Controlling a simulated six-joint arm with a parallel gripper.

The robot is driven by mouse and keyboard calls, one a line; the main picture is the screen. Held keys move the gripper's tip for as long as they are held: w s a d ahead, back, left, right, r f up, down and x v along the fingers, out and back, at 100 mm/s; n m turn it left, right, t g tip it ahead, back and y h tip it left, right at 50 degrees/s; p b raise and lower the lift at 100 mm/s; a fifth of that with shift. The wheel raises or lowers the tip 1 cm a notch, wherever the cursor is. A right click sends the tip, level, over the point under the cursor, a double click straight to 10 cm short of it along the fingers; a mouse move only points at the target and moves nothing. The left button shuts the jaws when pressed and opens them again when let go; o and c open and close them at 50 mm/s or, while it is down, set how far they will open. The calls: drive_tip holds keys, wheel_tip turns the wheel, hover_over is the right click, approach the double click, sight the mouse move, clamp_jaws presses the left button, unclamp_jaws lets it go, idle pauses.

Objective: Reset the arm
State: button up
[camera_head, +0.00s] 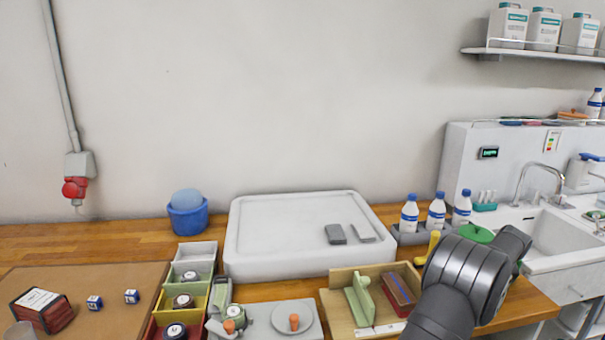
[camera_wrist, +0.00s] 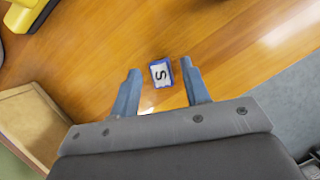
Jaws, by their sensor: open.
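My gripper (camera_wrist: 162,84) shows in the wrist view with its two blue-grey fingers spread apart and nothing held between them. A small blue-edged block with a white face marked "S" (camera_wrist: 161,73) lies on the wooden worktop, in the picture between the fingertips and closer to the right one. I cannot tell how far below the fingertips it is. In the head view, my dark arm covers the right front of the worktop, and the gripper itself is hidden.
A sink (camera_head: 556,238) is at the right. A large white raised board (camera_head: 290,225) fills the middle; two similar small blocks (camera_head: 95,302) (camera_head: 131,296) lie on a brown mat (camera_head: 110,278).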

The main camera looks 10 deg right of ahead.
drive_tip(key=shift+r, duration=0.75)
